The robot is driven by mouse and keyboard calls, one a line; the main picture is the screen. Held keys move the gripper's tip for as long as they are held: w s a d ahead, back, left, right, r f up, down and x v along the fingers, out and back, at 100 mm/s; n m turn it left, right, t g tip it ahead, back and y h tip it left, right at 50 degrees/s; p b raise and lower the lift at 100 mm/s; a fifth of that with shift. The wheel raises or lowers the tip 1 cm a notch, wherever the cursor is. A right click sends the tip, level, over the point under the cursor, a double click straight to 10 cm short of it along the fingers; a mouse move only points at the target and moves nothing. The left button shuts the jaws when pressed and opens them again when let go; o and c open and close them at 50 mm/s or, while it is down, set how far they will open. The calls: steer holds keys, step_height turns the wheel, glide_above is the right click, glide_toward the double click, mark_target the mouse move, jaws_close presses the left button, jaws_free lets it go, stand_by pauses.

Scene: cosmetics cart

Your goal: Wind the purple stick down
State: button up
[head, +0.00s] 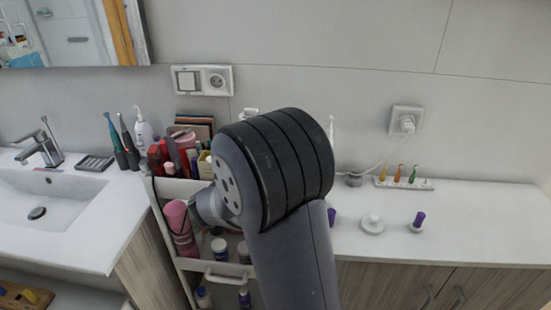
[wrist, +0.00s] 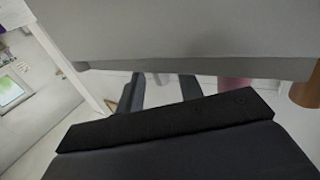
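A small purple stick (head: 419,218) stands in a white base on the right part of the white counter in the head view. A second purple piece (head: 331,216) shows just beside my arm, mostly hidden by it. I cannot tell from the frames which one is the task's stick. My gripper (wrist: 162,92) shows in the wrist view as two dark fingers set apart, with a gap and nothing clearly held between them. In the head view my arm hides the fingers. No purple stick is clear in the wrist view.
A white round piece (head: 372,223) stands between the purple pieces. The cart (head: 190,187) is crowded with bottles and tubes. A sink (head: 48,206) is at left. The counter's right end is clear.

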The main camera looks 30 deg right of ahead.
steer(key=v, duration=0.8)
steer(key=shift+a+b, duration=0.2)
steer(key=shift+b, duration=0.25)
steer(key=shift+d, duration=0.15)
steer(key=p+x, duration=0.1)
steer(key=x, duration=0.9)
steer(key=shift+w+d, duration=0.15)
steer(key=shift+d, duration=0.25)
steer(key=shift+f+t, duration=0.1)
steer(key=shift+t, duration=0.2)
steer(key=shift+a+n+t+y, duration=0.1)
steer(key=shift+n+t+y, duration=0.2)
steer(key=shift+n, duration=0.1)
steer(key=shift+a, duration=0.1)
